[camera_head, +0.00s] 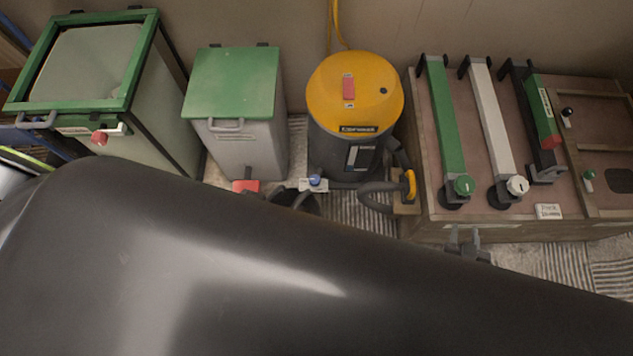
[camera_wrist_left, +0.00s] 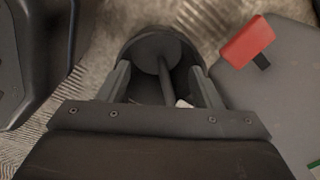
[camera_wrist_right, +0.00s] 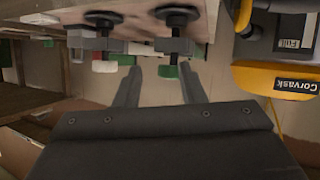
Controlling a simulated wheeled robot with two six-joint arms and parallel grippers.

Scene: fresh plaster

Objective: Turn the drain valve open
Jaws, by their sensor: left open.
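A small blue knob (camera_head: 315,180) with a white plate sits low at the base of the yellow-topped vacuum (camera_head: 352,95); I cannot tell for sure that it is the drain valve. My left gripper (camera_wrist_left: 163,85) is open, with its fingers on either side of a dark rod that stands before a dark round part (camera_wrist_left: 150,50). I cannot tell whether they touch it. In the head view my large dark arm hides most of this gripper. My right gripper (camera_wrist_right: 160,88) is open and empty, in front of the wooden bench (camera_head: 430,225).
A grey bin with a green lid (camera_head: 232,85) and a red pedal (camera_wrist_left: 248,42) stands beside the vacuum. A green-framed box (camera_head: 150,75) with a red knob is at the far left. The bench carries green (camera_head: 445,120) and white (camera_head: 490,120) bars with knobs.

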